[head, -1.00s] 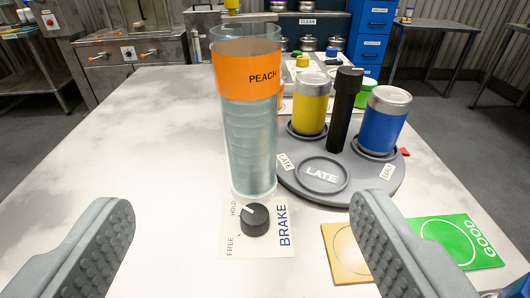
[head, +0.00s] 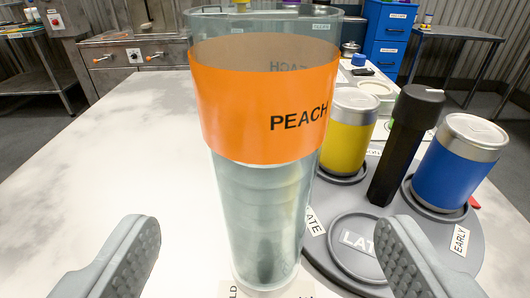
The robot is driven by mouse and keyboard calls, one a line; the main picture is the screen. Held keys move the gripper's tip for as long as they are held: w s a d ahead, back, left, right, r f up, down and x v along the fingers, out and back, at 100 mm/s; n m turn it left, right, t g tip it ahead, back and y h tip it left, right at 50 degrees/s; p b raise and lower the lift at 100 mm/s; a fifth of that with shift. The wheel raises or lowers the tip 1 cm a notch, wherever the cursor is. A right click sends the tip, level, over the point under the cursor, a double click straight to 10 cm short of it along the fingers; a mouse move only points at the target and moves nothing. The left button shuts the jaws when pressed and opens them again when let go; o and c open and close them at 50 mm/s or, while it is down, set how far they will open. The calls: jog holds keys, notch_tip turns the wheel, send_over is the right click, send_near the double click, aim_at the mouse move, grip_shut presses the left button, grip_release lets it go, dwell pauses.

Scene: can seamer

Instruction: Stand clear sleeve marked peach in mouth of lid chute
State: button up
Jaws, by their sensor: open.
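The clear sleeve (head: 262,205) stands upright on the white table straight ahead. The fingers look nearer to the camera than the sleeve, and I see no contact. I cannot make out the lid chute in this view.
A grey round tray (head: 470,255) to the right holds a yellow can (head: 350,135), a black post (head: 405,145) and a blue can (head: 455,170). An empty recess marked LATE (head: 350,240) lies close to the right finger. The table's left side (head: 100,160) is clear.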

aim_at(263, 195)
jog(key=shift+w+a+f, duration=0.1)
jog(key=shift+w+f, duration=0.1)
jog(key=shift+w, duration=1.05)
jog(key=shift+w+d+f, duration=0.1)
jog(key=shift+w+f, duration=0.15)
jog(key=shift+w, duration=0.95)
jog(key=shift+w+a+f, duration=0.1)
jog(key=shift+w+f, duration=0.1)
jog(key=shift+w, duration=1.05)
jog(key=c, duration=1.3)
jog(key=shift+o, duration=0.2)
jog(key=shift+r, duration=0.15)
